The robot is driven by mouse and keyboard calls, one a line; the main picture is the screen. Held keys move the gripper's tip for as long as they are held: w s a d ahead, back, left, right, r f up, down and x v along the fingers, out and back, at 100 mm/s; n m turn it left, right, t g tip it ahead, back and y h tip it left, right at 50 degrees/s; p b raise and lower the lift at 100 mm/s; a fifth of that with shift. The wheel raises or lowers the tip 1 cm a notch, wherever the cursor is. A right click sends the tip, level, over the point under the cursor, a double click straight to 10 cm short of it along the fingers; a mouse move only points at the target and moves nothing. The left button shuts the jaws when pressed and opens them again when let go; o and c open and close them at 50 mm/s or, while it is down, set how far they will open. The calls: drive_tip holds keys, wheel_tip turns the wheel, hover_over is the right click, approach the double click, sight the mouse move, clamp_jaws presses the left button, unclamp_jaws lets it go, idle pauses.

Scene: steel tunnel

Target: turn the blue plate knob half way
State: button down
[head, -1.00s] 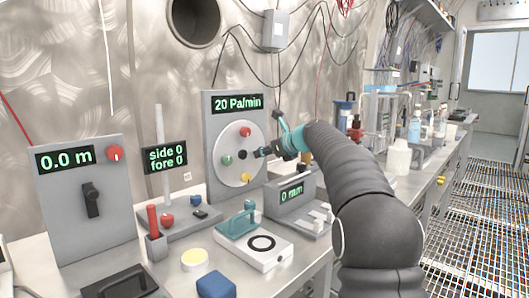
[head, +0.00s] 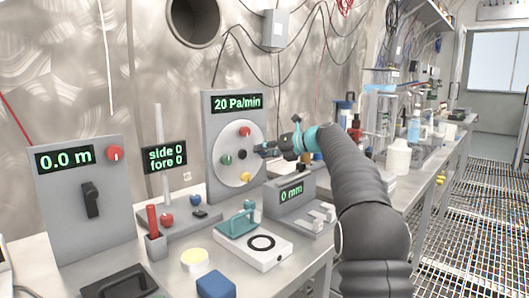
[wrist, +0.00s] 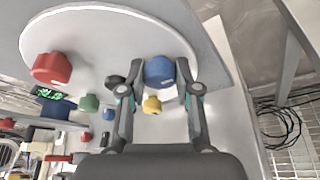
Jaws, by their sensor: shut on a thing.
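The blue knob (wrist: 159,71) sits on the round pale plate (wrist: 105,30) in the wrist view, between the two fingers of my gripper (wrist: 159,79). The fingers are shut on it. In the head view the plate (head: 233,138) is on an upright grey panel (head: 222,191) reading 20 Pa/min. My gripper (head: 266,152) reaches the plate's right edge there and hides the blue knob. The red knob (head: 245,131), green knob (head: 226,160) and yellow knob (head: 247,177) are also on the plate, around a dark centre hub (head: 242,154).
A lower box reading 0 mm (head: 290,192) stands just below my gripper. A white base with a teal handle (head: 238,223) is in front of the panel. A grey panel reading 0.0 m (head: 85,200) stands at the left. Bottles and glassware crowd the bench at the right.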

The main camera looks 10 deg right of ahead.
drive_tip(key=shift+m, duration=0.3)
drive_tip(key=c, duration=0.8)
unclamp_jaws()
drive_tip(key=v, duration=1.2)
drive_tip(key=shift+f, duration=0.1)
